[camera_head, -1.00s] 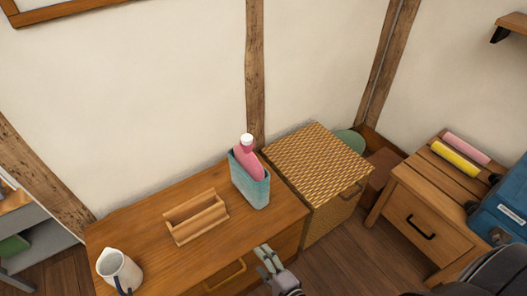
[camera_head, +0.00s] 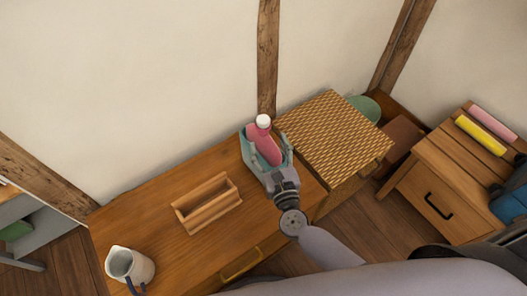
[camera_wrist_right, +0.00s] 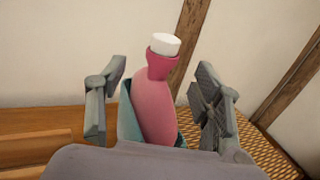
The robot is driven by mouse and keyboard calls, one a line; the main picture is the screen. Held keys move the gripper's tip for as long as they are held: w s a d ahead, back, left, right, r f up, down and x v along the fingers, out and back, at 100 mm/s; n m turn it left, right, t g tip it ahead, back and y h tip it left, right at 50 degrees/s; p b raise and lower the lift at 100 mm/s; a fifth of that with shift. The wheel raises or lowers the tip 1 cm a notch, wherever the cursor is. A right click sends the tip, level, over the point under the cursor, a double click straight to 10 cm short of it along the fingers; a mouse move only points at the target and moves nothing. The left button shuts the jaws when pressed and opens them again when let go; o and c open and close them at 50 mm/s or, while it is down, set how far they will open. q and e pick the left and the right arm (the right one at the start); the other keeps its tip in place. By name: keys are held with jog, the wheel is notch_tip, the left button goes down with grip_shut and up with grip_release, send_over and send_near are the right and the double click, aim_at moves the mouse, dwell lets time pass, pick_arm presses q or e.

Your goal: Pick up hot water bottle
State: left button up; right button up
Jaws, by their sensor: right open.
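The hot water bottle (camera_head: 265,144) is pink with a white cap. It stands in a teal holder (camera_head: 247,150) on the wooden dresser top, near its right end. In the right wrist view the bottle (camera_wrist_right: 156,100) stands between the two fingers, with part of the teal holder (camera_wrist_right: 126,117) behind it. My right gripper (camera_head: 269,160) is open around the bottle's near side, with a gap visible on each side in the wrist view. The gripper hides the lower front of the holder. My left gripper is not in view.
A wooden tray (camera_head: 184,220) and a white jug (camera_head: 128,264) stand on the dresser (camera_head: 150,205) to the left. A wicker chest (camera_head: 333,135) stands close on the right. A nightstand (camera_head: 443,190) with pink and yellow rolls is farther right. The wall is close behind.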

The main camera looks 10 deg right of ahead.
aim_at(265, 131)
jog(key=w, duration=0.8)
jog(key=shift+w+f, duration=0.3)
jog(key=shift+w, duration=0.05)
jog(key=shift+c, duration=0.2)
grip_shut()
dwell(0.4)
jog(key=shift+d+r, duration=0.1)
jog(key=shift+r, duration=0.05)
